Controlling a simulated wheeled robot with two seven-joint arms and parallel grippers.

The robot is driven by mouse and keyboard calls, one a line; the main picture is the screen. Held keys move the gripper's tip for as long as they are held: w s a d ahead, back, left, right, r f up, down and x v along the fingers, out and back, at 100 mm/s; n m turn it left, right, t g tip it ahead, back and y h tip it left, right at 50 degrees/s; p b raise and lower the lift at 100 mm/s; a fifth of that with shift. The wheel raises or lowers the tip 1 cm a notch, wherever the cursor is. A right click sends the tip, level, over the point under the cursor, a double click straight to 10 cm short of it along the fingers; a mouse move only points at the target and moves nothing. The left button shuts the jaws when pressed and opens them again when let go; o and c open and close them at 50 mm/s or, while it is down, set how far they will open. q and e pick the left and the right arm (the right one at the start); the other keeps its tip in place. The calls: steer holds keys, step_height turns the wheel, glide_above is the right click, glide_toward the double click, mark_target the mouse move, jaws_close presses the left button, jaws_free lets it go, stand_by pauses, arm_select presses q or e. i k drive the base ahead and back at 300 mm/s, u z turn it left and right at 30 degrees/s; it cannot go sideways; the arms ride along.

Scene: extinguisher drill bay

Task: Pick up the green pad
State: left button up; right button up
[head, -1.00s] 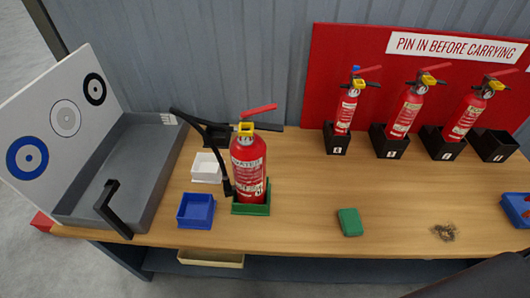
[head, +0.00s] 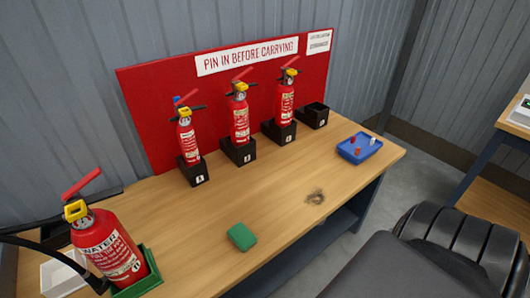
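The green pad (head: 241,236) lies flat on the wooden table near its front edge, in the lower middle of the head view. Nothing covers it, and no gripper is near it. A dark padded arm part of mine fills the lower right, but its gripper does not show. My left gripper is not in view either.
A large red extinguisher (head: 105,245) stands in a green holder (head: 137,284) left of the pad. Smaller extinguishers (head: 240,122) stand in black holders along the red board (head: 150,110). A blue tray (head: 359,149) holds small pegs. A dark smudge (head: 315,197) marks the tabletop. Table between is clear.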

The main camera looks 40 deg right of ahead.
mark_target(241, 236)
steer(key=z, duration=0.95)
